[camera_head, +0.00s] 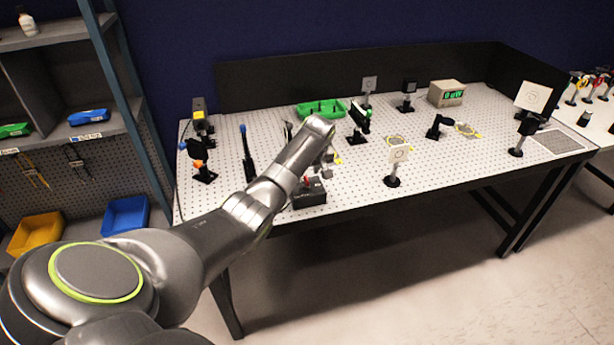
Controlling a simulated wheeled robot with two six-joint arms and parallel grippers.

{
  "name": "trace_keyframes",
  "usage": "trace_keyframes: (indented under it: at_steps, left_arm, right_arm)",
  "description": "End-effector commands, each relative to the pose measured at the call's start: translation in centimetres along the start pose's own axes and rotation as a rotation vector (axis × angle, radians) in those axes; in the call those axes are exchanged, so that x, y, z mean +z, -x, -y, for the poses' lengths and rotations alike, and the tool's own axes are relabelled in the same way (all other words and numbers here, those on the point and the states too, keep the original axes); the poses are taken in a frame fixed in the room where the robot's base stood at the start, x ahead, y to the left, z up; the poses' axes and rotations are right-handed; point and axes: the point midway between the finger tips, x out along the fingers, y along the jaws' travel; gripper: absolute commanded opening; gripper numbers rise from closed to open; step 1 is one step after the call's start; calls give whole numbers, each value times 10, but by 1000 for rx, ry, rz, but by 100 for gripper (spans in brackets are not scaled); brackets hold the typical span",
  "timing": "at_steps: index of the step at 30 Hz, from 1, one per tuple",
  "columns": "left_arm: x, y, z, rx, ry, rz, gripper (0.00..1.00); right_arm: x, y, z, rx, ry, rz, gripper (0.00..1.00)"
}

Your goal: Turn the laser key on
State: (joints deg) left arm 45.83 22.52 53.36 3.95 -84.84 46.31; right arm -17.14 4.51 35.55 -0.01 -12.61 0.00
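A small black box (309,197) with a red part on its top sits at the front edge of the perforated table (350,190). It looks like the laser's control box, but the key is too small to make out. My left arm reaches in from the left over the table. My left gripper (327,171) points down just above and beside the black box, partly hidden by my own wrist. Its fingers are too small to tell open from shut, and I cannot tell whether it touches the box. My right gripper is not in view.
A green tray (321,109) and a meter with a green display (446,93) sit at the back. A shelf with bins (125,215) stands left.

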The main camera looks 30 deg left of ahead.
Motion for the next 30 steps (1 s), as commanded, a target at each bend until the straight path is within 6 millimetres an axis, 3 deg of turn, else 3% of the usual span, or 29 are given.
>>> trace_keyframes:
  at_steps: [9, 15, 30]
  left_arm:
    - [0, -37, 0, -1, 1, 1, 30]
    - [0, -52, 0, 0, 0, 1, 30]
    - [0, -59, 0, 0, 0, 0, 30]
  right_arm:
    - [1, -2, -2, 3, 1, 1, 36]
    - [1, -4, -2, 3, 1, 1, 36]
    - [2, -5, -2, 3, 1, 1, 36]
